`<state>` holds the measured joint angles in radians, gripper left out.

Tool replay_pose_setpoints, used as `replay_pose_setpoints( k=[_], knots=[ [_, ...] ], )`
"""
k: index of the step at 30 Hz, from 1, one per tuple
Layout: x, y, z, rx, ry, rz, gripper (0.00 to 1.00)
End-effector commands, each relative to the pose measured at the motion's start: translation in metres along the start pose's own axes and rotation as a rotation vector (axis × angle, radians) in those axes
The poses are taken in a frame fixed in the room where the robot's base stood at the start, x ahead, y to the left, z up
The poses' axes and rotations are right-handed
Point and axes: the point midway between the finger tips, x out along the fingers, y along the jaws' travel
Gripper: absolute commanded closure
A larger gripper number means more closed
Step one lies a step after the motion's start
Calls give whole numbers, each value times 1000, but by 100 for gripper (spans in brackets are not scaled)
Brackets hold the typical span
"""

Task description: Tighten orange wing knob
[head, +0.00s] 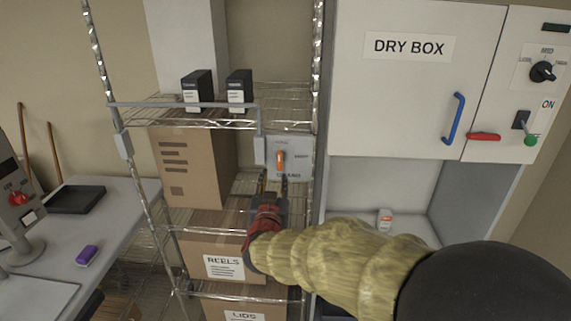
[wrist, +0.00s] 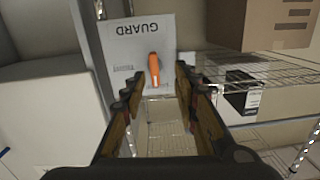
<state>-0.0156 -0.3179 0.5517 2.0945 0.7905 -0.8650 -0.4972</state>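The orange wing knob (head: 280,160) sits on a pale guard plate (head: 303,146) fixed to the wire rack's right post, and stands near upright in the head view. In the wrist view the knob (wrist: 154,70) shows at the upper middle on the plate (wrist: 136,44) lettered GUARD, which appears upside down. My gripper (head: 273,184) is just below the knob in the head view. In the wrist view its two fingers (wrist: 156,90) are spread apart with nothing between them. The knob lies beyond the fingertips, apart from them.
The wire rack (head: 205,122) holds cardboard boxes (head: 195,165) and two black boxes (head: 240,90). A dry box cabinet (head: 400,110) with a blue handle (head: 454,119) stands right. A table (head: 115,205) with a purple block (head: 86,255) is left.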

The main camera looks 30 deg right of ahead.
Motion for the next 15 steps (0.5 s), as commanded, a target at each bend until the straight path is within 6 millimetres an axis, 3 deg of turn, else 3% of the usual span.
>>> replay_pose_setpoints(
  k=[3,7,15],
  knots=[
    [0,10,-14,-28,52,36,70],
    [8,11,-17,-48,59,40,70],
    [48,12,-19,-47,57,39,70]
  ],
)
